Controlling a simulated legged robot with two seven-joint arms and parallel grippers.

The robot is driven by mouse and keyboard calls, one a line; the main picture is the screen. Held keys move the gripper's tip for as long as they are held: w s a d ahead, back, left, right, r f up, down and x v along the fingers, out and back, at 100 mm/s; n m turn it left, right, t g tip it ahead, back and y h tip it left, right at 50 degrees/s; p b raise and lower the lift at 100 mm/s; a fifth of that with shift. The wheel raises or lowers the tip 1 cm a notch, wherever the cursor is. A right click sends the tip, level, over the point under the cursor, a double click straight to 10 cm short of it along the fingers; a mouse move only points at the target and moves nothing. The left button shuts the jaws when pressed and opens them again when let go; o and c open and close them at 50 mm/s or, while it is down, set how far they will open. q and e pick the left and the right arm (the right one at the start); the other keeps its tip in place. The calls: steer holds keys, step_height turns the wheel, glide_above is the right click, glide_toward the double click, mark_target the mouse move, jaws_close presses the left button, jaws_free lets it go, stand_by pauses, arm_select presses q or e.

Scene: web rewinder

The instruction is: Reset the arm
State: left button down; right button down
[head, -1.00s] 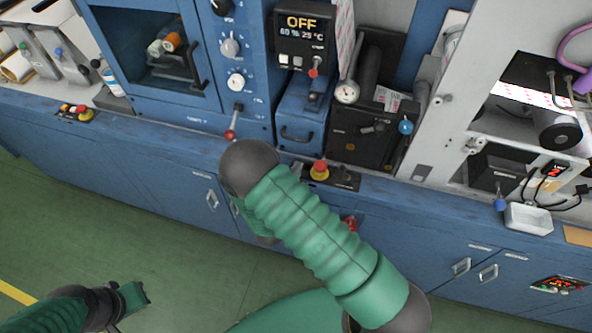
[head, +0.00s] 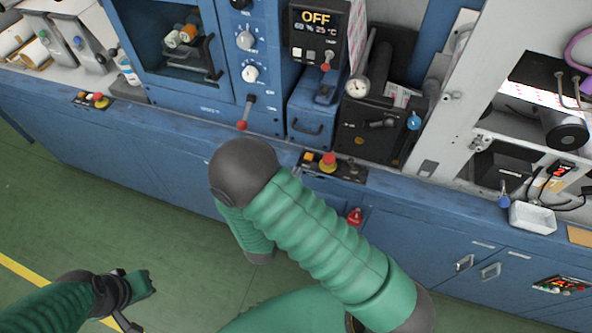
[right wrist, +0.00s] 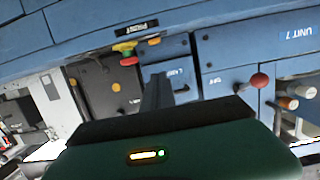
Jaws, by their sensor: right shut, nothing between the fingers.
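My right arm (head: 320,240) crosses the middle of the head view in a ribbed green sleeve. Its dark joint (head: 243,170) is in front of the blue machine, and a lower green section hangs below it. The right gripper's fingers do not show clearly there. In the right wrist view my right gripper (right wrist: 158,82) is a narrow dark shape, shut and empty, pointing at the machine front. My left arm (head: 50,308) comes in at the lower left over the green floor. Its dark wrist and green end piece show, but the finger opening is unclear.
The blue machine has a red-knobbed lever (head: 243,124), a display reading OFF (head: 316,18) and a red-and-yellow button (head: 328,162). The lever's red ball (right wrist: 259,80) also shows in the right wrist view. Green floor is clear at lower left.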

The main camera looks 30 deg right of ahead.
steer(key=w+a+n+g+y, duration=0.2)
steer(key=w+a+n+y, duration=0.15)
steer(key=a+y, duration=0.45)
steer(key=s+d+r+n+g+y, duration=0.1)
steer(key=s+r+n+g, duration=0.1)
steer(key=s, duration=0.5)
steer(key=s+d+r+n+g+y, duration=0.1)
steer(key=s+r+n+g+y, duration=0.1)
steer(key=s, duration=0.5)
steer(key=shift+s+r+n+g+y, duration=0.15)
steer(key=shift+s+n+g+y, duration=0.2)
steer(key=shift+n+g, duration=0.65)
steer(key=shift+s+d, duration=0.15)
